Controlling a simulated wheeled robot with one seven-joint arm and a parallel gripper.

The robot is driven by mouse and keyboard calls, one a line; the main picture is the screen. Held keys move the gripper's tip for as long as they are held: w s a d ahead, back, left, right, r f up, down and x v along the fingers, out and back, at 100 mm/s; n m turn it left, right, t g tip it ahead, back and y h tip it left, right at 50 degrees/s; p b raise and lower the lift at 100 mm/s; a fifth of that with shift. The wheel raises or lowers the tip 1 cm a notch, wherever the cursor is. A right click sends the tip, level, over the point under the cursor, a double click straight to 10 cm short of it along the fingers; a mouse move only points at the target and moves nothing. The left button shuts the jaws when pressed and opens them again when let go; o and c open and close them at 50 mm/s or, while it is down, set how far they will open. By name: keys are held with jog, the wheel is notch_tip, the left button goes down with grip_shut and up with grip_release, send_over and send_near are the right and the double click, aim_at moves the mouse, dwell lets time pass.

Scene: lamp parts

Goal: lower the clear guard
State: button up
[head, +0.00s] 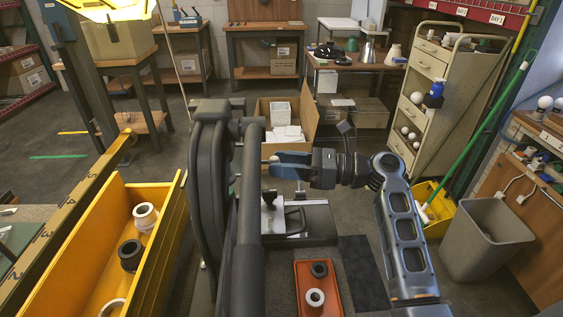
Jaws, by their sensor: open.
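I cannot make out the clear guard for certain. A fixture with a pale metal block and a grey plate (318,220) stands on the dark bench top below my gripper. A small upright part with a dark knob rises from it. My gripper (272,164) points left above the fixture, with blue-grey fingers. It is open. A small pale round spot shows at its fingertips, and I cannot tell what it is or whether the fingers touch it. Dark tubes at the left hide part of the fixture.
An orange tray (305,284) with a black and a white ring sits in front of the fixture. A yellow bin (60,275) with rings stands at the left. A cardboard box (304,107) stands behind. A grey waste bin (486,240) and a cream cart (433,95) are at the right.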

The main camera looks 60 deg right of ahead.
jog(key=shift+w+a, duration=0.1)
jog(key=shift+w, duration=0.2)
jog(key=shift+c, duration=0.5)
grip_shut()
